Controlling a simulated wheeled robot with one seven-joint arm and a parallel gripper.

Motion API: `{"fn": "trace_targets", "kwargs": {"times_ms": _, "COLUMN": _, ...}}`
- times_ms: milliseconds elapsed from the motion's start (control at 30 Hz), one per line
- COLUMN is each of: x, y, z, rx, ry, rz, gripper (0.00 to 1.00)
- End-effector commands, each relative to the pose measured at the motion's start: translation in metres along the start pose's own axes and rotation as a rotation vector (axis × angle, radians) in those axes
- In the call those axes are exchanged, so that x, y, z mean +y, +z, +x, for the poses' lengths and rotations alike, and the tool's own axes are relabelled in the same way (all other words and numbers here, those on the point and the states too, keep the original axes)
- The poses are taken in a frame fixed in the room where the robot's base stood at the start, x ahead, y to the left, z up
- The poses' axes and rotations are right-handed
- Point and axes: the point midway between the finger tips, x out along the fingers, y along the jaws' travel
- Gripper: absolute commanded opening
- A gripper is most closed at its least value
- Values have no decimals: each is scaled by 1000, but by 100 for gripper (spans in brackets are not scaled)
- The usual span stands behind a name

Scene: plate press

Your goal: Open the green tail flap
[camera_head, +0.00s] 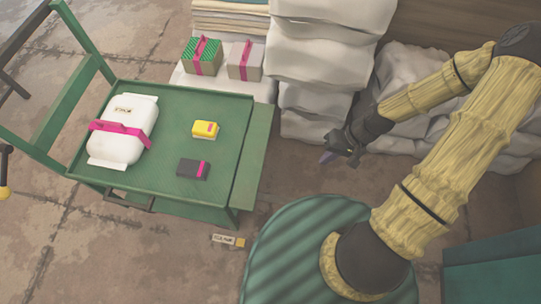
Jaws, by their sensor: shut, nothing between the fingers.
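The green cart (226,97) stands at the left with a flat, rimmed bed. A plain green panel, which looks like the tail flap (257,158), runs along the cart's right side, outside the bed's rim. I cannot tell its exact angle or whether it is latched. My gripper (328,157) is to the right of the flap, apart from it, with bare floor showing between them in the picture. Its fingers are shut and empty, pointing left and down.
White sacks (322,55) are stacked behind. A small labelled tag (224,239) lies on the floor near the cart.

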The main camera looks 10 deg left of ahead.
Motion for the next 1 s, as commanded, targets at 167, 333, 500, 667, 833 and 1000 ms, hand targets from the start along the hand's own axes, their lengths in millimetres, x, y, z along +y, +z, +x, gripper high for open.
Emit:
{"fn": "trace_targets", "kwargs": {"times_ms": 167, "x": 4, "y": 6, "z": -36, "rx": -1, "ry": 181, "rz": -17, "gripper": 0}}
{"fn": "trace_targets", "kwargs": {"times_ms": 333, "x": -2, "y": 10, "z": -75, "rx": 39, "ry": 316, "rz": -17, "gripper": 0}}
{"fn": "trace_targets", "kwargs": {"times_ms": 500, "x": -16, "y": 14, "z": -115, "rx": 114, "ry": 415, "rz": -12, "gripper": 0}}
{"fn": "trace_targets", "kwargs": {"times_ms": 667, "x": -37, "y": 20, "z": -152, "rx": 209, "ry": 468, "rz": -6, "gripper": 0}}
{"fn": "trace_targets", "kwargs": {"times_ms": 833, "x": -58, "y": 30, "z": -181, "rx": 305, "ry": 479, "rz": 2, "gripper": 0}}
{"fn": "trace_targets", "kwargs": {"times_ms": 1000, "x": -66, "y": 36, "z": -192, "rx": 346, "ry": 472, "rz": 9, "gripper": 0}}
